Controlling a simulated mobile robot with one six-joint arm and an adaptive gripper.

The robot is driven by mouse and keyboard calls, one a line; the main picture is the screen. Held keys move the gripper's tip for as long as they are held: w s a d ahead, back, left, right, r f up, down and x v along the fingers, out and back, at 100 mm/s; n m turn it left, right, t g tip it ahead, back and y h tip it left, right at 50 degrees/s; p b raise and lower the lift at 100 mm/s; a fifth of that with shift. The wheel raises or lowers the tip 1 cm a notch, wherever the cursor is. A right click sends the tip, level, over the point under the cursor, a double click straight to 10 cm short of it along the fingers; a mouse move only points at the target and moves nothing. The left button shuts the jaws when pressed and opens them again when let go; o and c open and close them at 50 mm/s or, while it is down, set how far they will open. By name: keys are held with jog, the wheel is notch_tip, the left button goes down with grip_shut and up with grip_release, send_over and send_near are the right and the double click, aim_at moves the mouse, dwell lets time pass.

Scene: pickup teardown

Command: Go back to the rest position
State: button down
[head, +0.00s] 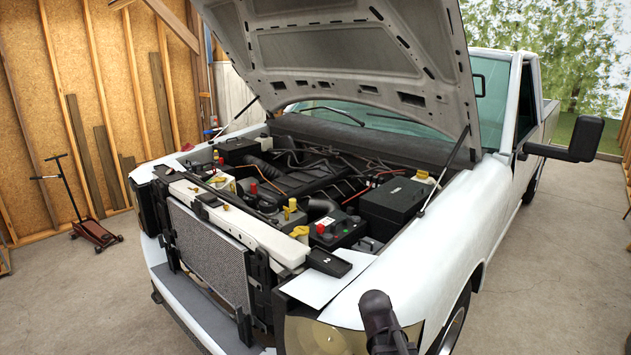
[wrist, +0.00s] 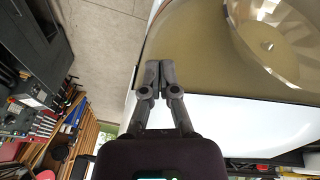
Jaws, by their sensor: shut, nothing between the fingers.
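My gripper (wrist: 160,75) shows in the wrist view with its two dark fingers together, shut and empty. A dark rounded part of my arm or gripper (head: 380,318) shows at the bottom of the head view, in front of the truck's front corner. The wrist view shows the headlight (wrist: 265,45) to the right of the fingers. I cannot tell the gap between the fingers and the truck.
The white pickup (head: 490,205) stands with its hood (head: 340,50) raised over the engine bay. A black battery (head: 394,202) sits inside. A floor jack (head: 95,232) stands at left. Concrete floor (head: 570,255) is open at right. A tool bench (wrist: 40,90) shows in the wrist view.

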jog(key=s+f+n+g+y+b, duration=0.2)
jog(key=s+f+n+b, duration=0.2)
jog(key=f, duration=0.5)
jog(key=s+b, duration=0.2)
jog(key=b, duration=0.1)
jog(key=shift+s+a+y, duration=0.3)
jog(key=shift+s+y, duration=0.1)
jog(key=shift+f, duration=0.1)
dwell(0.5)
